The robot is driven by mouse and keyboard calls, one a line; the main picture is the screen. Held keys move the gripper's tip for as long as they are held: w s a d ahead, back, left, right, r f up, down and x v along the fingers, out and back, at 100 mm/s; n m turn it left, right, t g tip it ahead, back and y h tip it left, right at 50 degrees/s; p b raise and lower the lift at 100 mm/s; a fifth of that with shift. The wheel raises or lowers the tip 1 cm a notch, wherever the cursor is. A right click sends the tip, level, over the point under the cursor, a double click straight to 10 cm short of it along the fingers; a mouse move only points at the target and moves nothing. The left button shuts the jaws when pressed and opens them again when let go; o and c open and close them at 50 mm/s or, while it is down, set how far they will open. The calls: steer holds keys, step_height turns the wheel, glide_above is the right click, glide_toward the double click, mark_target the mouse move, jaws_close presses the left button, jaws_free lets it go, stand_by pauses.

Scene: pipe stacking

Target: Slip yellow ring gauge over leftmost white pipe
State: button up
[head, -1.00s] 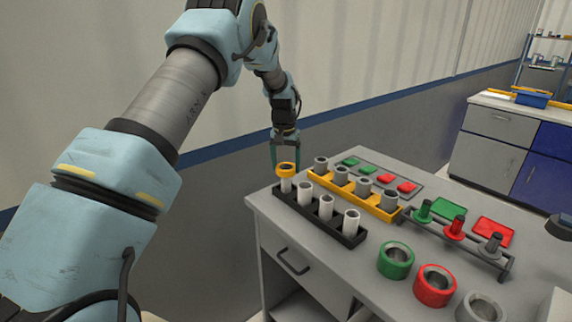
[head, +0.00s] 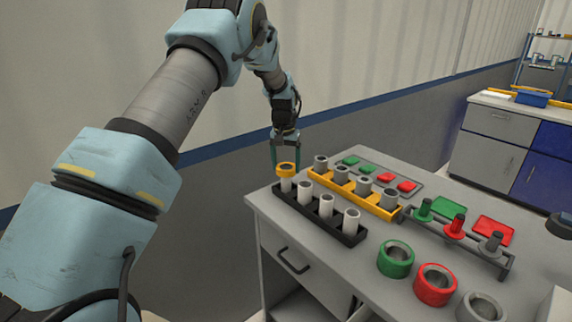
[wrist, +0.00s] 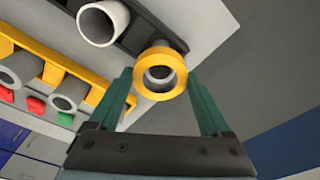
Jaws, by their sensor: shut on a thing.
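The yellow ring gauge (head: 286,169) is at the top of the leftmost white pipe (head: 286,185), which stands upright in the black rack (head: 347,238). My gripper (head: 286,168) points down over that pipe and is shut on the ring. In the wrist view the yellow ring (wrist: 160,70) sits between my green fingertips, with the pale round pipe end (wrist: 160,76) showing inside its hole. The ring looks to be around the pipe's top end; how far down it sits I cannot tell exactly.
Several white pipes (head: 326,207) stand in the same black rack. A yellow rack (head: 382,212) with grey pipes is just behind. Green (head: 395,259) and red (head: 435,284) rings lie at the front right, and a peg stand (head: 455,230) is at the right.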

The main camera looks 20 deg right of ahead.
steer(key=shift+f+b, duration=0.3)
steer(key=shift+f, duration=0.35)
stand_by(0.8)
steer(key=o, duration=1.3)
steer(key=shift+c, duration=0.2)
steer(key=shift+r, duration=0.1)
step_height(320, 180, up, 11)
steer(key=s+b, duration=0.1)
steer(key=b, duration=0.2)
steer(key=shift+a+f, duration=0.2)
steer(key=shift+a, duration=0.25)
